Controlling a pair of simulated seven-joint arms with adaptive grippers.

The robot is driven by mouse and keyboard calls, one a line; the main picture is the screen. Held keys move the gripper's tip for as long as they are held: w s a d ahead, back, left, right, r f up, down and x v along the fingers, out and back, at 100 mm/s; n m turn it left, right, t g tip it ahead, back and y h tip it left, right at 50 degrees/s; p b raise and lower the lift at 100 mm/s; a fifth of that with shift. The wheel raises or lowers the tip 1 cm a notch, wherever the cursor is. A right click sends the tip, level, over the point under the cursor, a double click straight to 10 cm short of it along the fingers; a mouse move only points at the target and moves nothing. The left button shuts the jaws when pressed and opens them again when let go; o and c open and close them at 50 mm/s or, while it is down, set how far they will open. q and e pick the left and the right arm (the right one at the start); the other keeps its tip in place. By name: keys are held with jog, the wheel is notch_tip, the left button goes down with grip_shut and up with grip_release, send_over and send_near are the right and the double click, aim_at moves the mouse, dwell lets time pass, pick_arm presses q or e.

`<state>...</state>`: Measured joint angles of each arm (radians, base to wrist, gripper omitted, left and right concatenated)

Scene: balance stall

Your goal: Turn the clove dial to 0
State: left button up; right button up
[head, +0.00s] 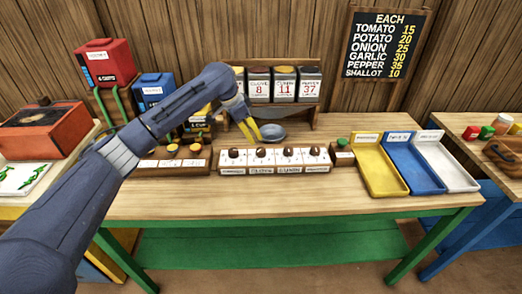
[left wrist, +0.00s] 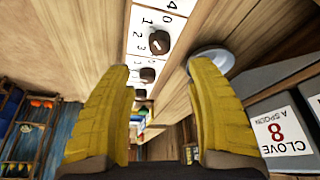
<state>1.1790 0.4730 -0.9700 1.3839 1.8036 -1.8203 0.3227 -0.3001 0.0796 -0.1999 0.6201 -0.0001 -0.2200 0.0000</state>
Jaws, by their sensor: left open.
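The clove dial (head: 262,152) is a dark round knob, second from the left on a white panel (head: 318,167) with a wooden base. The number its pointer is at is too small to read in the head view. My left gripper (head: 254,137) is open and empty, its yellow fingers just above and behind the panel, apart from the dials. In the left wrist view the fingers (left wrist: 165,110) are spread wide. Between them is a row of dark knobs with printed numbers; the nearest knob (left wrist: 159,41) seems to be the clove dial. My right gripper is not in view.
A grey dish (head: 273,132) lies close beside the left fingers. Behind stand spice tins, among them the clove tin (head: 259,86). A row of buttons (head: 172,162) is at left, a green button block (head: 343,152) and coloured trays (head: 378,168) at right. The front tabletop is clear.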

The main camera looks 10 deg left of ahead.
aim_at(261, 149)
pick_arm(q)
jog(key=x, duration=1)
jog(key=shift+w+d+f, duration=0.1)
jog(key=shift+d+f, duration=0.05)
jog(key=shift+f, duration=0.05)
grip_shut()
dwell(0.3)
